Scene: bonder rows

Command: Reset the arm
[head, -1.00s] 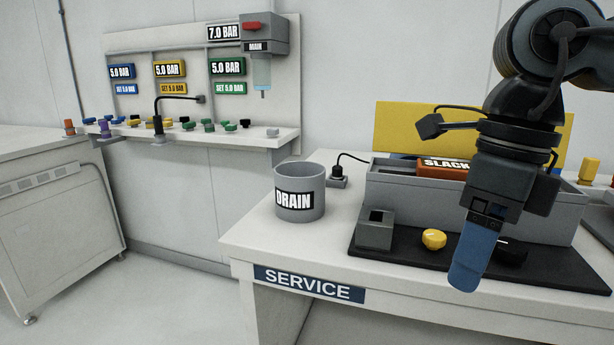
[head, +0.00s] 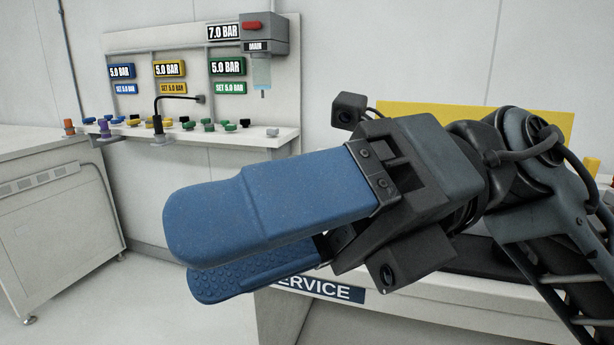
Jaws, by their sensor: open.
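My gripper (head: 240,248) fills the middle of the head view, its two blue fingers pointing left and slightly down. The upper finger is close to the camera; the lower finger shows its studded inner face. A gap shows between them and nothing is held. My arm comes in from the right, bent at the joint. The gripper is in front of the service table, and it hides most of the tabletop.
The service table's front (head: 275,318) shows below my gripper, with its SERVICE label (head: 325,290) partly covered. A yellow panel (head: 480,113) stands behind. On the left are a valve panel (head: 150,60) with pressure labels, a shelf of coloured fittings (head: 190,133) and a white cabinet (head: 55,220). Floor (head: 110,290) between is clear.

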